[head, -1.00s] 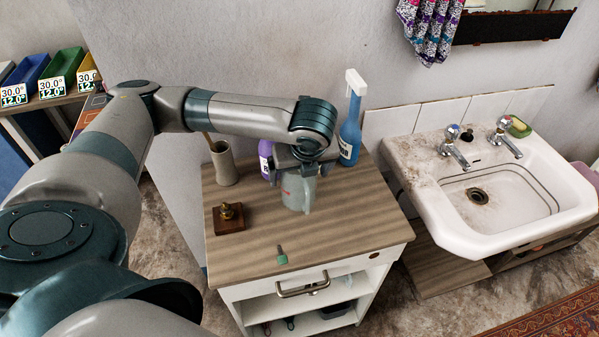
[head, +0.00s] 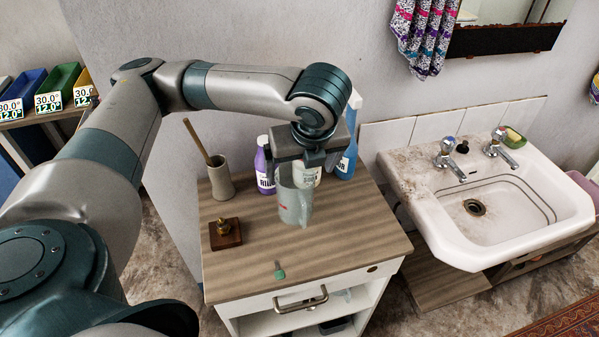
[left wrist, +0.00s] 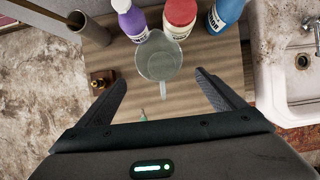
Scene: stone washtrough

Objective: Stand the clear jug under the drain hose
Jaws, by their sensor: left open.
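The clear jug (head: 293,206) stands upright on the wood-topped cabinet (head: 330,258), with small red marks on its side. My left gripper (head: 312,158) is just above and behind the jug's top in the head view, and partly hides the bottles there. In the left wrist view the open jug mouth (left wrist: 158,58) lies ahead of the two spread fingers (left wrist: 158,88), with nothing held between them. I cannot make out a drain hose in either view. My right gripper is not in view.
A purple bottle (head: 264,168), a red-capped bottle (left wrist: 180,15) and a blue bottle (head: 348,150) stand close behind the jug. A brush holder (head: 221,180), a brass piece on a wooden block (head: 226,234) and a small green item (head: 280,272) share the top. The sink (head: 430,215) is right.

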